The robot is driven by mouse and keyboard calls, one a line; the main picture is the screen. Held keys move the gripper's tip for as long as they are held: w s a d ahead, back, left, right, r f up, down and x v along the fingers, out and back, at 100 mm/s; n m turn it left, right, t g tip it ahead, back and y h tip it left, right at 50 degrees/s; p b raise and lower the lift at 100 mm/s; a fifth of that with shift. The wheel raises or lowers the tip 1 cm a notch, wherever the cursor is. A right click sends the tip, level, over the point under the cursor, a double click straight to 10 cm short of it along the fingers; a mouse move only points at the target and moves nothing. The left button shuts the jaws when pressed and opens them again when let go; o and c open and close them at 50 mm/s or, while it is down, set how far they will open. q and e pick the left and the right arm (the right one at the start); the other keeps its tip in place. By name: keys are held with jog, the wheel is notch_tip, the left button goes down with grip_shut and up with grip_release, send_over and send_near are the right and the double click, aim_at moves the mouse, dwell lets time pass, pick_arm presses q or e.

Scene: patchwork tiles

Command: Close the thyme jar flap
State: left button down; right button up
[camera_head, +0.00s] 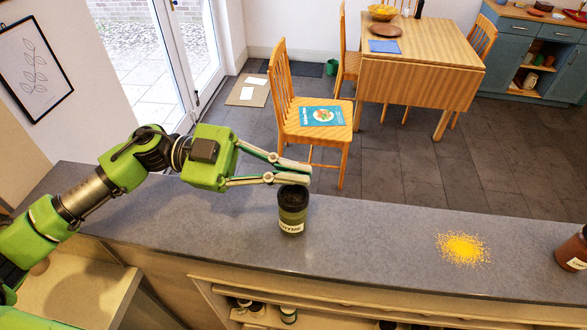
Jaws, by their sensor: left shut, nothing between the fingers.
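The thyme jar (291,219) stands upright on the grey counter (370,240), with a dark cap on top and a label on its front. My left gripper (292,174) reaches in from the left. Its fingers are together and empty, with the tips at the top of the jar's cap. They overlap the cap in this view, so I cannot tell whether they touch it. The flap itself is too small and partly hidden to make out its angle. My right gripper does not show.
Yellow powder (462,248) is spilled on the counter to the right. A brown-red jar (572,250) stands at the right edge. The counter around the thyme jar is clear. Behind it are a wooden chair (315,130) and a table (420,85).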

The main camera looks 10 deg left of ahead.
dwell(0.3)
pick_arm(q)
jog(key=shift+s+f+m+b, duration=0.15)
jog(key=shift+f+m+b, duration=0.1)
jog(key=shift+m+b, duration=0.25)
jog(key=m+b, duration=0.1)
jog(key=s+f+m+b, duration=0.1)
jog(key=b, duration=0.1)
jog(key=m+b, duration=0.2)
jog(key=shift+s+a+f, duration=0.1)
jog(key=shift+s+f, duration=0.2)
jog(key=shift+s+f+m+b, duration=0.2)
jog(key=shift+s+m+b, duration=0.1)
jog(key=shift+m+b, duration=0.75)
jog(key=c, duration=2.3)
grip_release()
jog(key=shift+c, duration=0.2)
